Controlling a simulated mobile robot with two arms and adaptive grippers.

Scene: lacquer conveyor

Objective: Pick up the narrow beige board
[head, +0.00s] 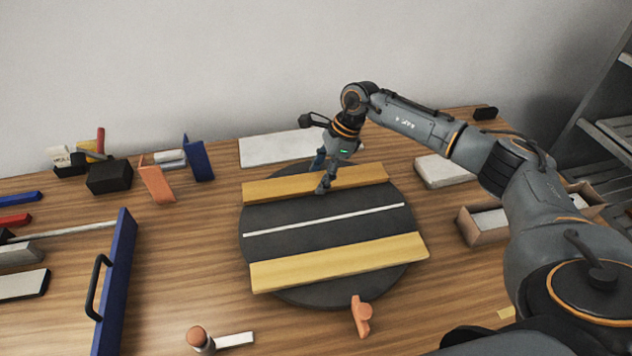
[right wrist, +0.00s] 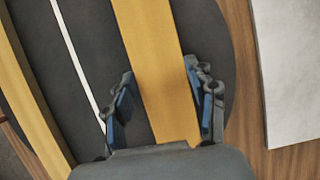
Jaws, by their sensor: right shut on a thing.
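Two yellow-beige boards lie across a dark round turntable (head: 268,211). The far board (head: 278,189) is narrower-looking; the near board (head: 338,262) is parallel to it. My right gripper (head: 323,176) reaches down over the middle of the far board. In the right wrist view the far board (right wrist: 152,45) runs between the two fingers of the right gripper (right wrist: 158,92), one on each side. The gripper is shut on it; the exact contact is hard to make out. The board still appears flat on the turntable. My left gripper is not in view.
A thin white strip (head: 325,219) lies between the boards. A white panel (head: 275,149) lies behind the turntable. An orange piece (head: 361,316) is in front. A blue panel with a black handle (head: 117,275) stands at left. Open boxes (head: 482,224) are at right.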

